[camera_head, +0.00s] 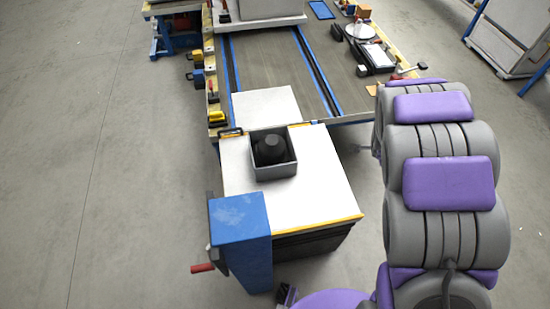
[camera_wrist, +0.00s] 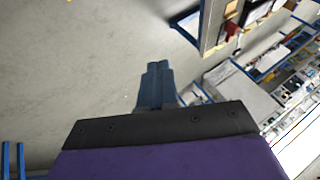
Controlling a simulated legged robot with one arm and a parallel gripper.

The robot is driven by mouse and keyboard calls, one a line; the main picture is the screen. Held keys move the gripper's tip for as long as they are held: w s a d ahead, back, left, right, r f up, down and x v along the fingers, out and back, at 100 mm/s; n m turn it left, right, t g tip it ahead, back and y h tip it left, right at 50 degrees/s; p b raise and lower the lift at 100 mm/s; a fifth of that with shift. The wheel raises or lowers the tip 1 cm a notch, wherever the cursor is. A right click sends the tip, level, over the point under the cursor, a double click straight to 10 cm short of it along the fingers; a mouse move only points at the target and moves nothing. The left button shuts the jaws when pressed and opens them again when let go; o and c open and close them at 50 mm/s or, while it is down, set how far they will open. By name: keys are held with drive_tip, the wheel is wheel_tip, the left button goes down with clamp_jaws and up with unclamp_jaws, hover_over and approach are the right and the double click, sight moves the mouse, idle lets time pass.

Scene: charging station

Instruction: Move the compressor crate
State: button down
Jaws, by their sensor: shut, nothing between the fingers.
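The compressor crate (camera_head: 276,172) is a small open grey box with a round black object inside. It stands upright on the white top of a cart (camera_head: 310,195), near the cart's far edge. My gripper (camera_wrist: 157,66) shows in the wrist view with its two dark fingers together and nothing between them. Bare grey floor lies behind the fingers there, and I cannot pick out the crate in that view. In the head view my purple and grey arm fills the right side, and my fingertips cannot be made out clearly.
A blue box (camera_head: 239,218) with a red handle is at the cart's front left corner. Beyond the cart stands a long workbench (camera_head: 270,65) with blue rails, tools and small boxes along its sides. The floor on the left is open.

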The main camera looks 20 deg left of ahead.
drive_tip(key=w+a+f+m+t, duration=0.2)
drive_tip(key=w+a+f, duration=0.1)
drive_tip(key=w+f, duration=0.15)
drive_tip(key=m+t+y, duration=0.7)
drive_tip(key=m+y, duration=0.3)
drive_tip(key=m, duration=0.5)
approach(273, 152)
drive_tip(key=b+x, duration=0.1)
drive_tip(key=x, duration=0.6)
drive_tip(key=shift+f, duration=0.1)
drive_tip(key=shift+d, duration=0.1)
